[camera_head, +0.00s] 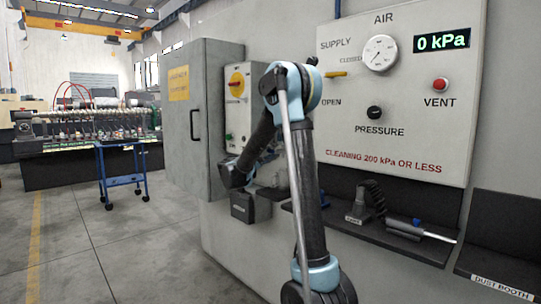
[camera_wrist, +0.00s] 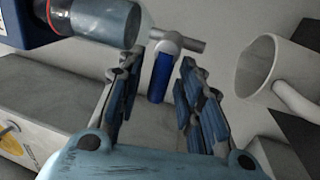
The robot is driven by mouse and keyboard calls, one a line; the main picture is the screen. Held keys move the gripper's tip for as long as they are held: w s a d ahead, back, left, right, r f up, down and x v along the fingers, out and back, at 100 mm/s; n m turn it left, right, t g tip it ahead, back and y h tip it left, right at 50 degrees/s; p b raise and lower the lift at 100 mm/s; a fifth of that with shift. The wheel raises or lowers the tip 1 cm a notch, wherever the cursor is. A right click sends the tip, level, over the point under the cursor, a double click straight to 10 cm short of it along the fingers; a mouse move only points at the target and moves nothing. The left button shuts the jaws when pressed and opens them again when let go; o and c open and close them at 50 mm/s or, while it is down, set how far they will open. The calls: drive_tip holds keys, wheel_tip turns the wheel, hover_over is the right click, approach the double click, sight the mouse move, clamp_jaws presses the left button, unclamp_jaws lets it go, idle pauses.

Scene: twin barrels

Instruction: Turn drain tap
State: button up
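In the wrist view, the drain tap shows as a grey metal body (camera_wrist: 178,45) with a blue lever (camera_wrist: 161,78) hanging down from it. A clear bowl (camera_wrist: 106,20) with a red band inside is at the upper left, close to the tap. My gripper (camera_wrist: 160,66) is open, with one finger on each side of the blue lever. Gaps show between the lever and both fingers; I cannot tell how deep the lever sits between them. In the head view, my arm hides the tap, and my gripper cannot be made out clearly.
In the wrist view, a white cup (camera_wrist: 257,66) with a handle is at the right. In the head view, an open grey cabinet door (camera_head: 191,120) stands left of my arm. An air panel (camera_head: 440,120) and a shelf with tools (camera_head: 400,240) are at the right.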

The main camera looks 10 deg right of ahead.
clamp_jaws()
drive_tip(key=shift+s+r+m, duration=0.1)
drive_tip(key=shift+m, duration=0.6)
drive_tip(key=m, duration=0.1)
drive_tip(key=m+g, duration=0.1)
drive_tip(key=shift+d+r+m, duration=0.1)
drive_tip(key=shift+r+m, duration=0.2)
drive_tip(key=shift+m, duration=0.1)
drive_tip(key=shift+s+d+r+m+g+h, duration=0.1)
drive_tip(key=shift+s+r+m+g+h, duration=0.1)
drive_tip(key=shift+m, duration=0.55)
drive_tip(key=shift+s+r+m+g+h, duration=0.1)
drive_tip(key=shift+m+g+h, duration=0.1)
drive_tip(key=shift+m, duration=0.55)
